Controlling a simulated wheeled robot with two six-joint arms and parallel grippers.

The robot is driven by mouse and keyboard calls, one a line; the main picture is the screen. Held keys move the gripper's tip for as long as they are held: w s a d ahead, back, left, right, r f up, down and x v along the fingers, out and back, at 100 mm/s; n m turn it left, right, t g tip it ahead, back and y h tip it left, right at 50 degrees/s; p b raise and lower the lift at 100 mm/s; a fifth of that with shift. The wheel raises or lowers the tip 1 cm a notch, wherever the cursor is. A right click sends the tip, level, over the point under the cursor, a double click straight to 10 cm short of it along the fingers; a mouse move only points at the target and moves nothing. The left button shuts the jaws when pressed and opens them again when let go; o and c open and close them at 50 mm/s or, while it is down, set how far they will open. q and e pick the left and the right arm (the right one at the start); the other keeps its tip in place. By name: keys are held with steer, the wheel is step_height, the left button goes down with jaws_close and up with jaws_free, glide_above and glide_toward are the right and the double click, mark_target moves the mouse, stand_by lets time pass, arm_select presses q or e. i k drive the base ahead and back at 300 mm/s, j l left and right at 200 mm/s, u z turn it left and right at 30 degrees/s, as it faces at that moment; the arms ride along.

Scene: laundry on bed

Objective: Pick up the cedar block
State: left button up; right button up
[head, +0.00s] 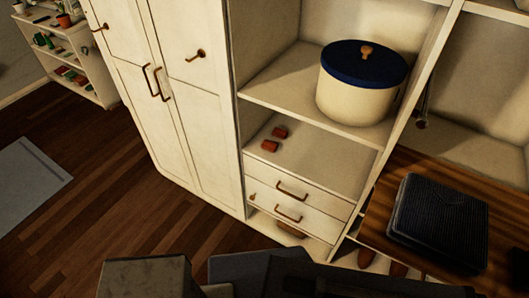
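Two small reddish-brown blocks lie apart on the open shelf above the drawers. One cedar-coloured block (280,132) is farther back, and the other block (269,146) is nearer the shelf's front left. The picture does not tell which one is the cedar block of the task. Neither of my grippers can be made out in the head view, and nothing is touching the blocks.
A cream round box (355,98) with a dark blue lid (364,63) stands on the shelf above. Two drawers (290,191) are shut below the blocks. Closed wardrobe doors (188,100) stand left. A black ridged case (438,220) lies on a wooden surface at right.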

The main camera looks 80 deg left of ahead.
mark_target(270, 147)
steer(key=u, duration=0.45)
steer(key=l+u, duration=0.1)
steer(key=u, duration=0.35)
steer(key=k+u, duration=0.1)
steer(key=u, duration=0.8)
steer(key=k+u, duration=0.15)
steer(key=u, duration=0.75)
steer(key=k+l, duration=0.05)
